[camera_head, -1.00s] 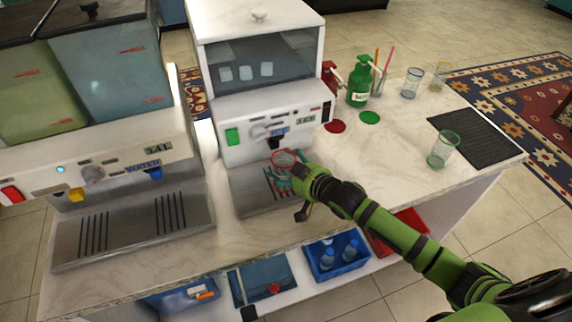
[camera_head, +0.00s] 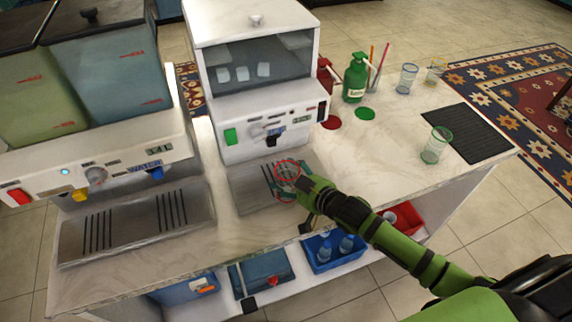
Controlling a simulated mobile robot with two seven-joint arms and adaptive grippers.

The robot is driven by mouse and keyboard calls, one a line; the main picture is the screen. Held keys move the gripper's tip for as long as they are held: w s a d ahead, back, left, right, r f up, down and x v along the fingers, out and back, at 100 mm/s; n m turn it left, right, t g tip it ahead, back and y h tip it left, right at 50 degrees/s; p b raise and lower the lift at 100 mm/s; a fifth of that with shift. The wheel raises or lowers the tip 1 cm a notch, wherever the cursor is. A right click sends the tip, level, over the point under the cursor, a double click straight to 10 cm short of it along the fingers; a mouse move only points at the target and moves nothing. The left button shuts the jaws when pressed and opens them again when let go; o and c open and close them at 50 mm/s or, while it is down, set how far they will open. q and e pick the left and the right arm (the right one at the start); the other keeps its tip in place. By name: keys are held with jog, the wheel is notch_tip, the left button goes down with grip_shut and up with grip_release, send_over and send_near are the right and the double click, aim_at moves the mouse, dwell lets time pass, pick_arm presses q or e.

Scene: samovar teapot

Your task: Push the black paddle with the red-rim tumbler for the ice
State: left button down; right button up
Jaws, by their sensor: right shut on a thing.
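The white ice machine (camera_head: 262,100) stands at the back middle, with ice cubes behind its window. Its black paddle (camera_head: 273,140) sits low on the front, above a grey drip tray (camera_head: 245,191). My right gripper (camera_head: 288,182) is shut on the clear red-rim tumbler (camera_head: 287,170) and holds it over the drip tray, in front of and below the paddle. The tumbler looks apart from the paddle. The gripper's fingers partly hide the tumbler. My left gripper is not in view.
A water dispenser (camera_head: 120,165) stands on the left. Red and green pump bottles (camera_head: 355,78) stand right of the ice machine. A green-rim tumbler (camera_head: 435,145) stands by the black mat (camera_head: 470,134). Blue and red bins (camera_head: 335,251) sit on the shelf below. The counter's middle right is clear.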

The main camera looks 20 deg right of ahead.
aim_at(292, 191)
jog(key=s+p, duration=0.2)
jog(key=s, duration=0.2)
jog(key=shift+s+d+r, duration=0.1)
jog(key=shift+s, duration=0.65)
jog(key=shift+w, duration=0.1)
jog(key=shift+f+b, duration=0.4)
jog(key=shift+b, duration=0.55)
jog(key=shift+r, duration=0.3)
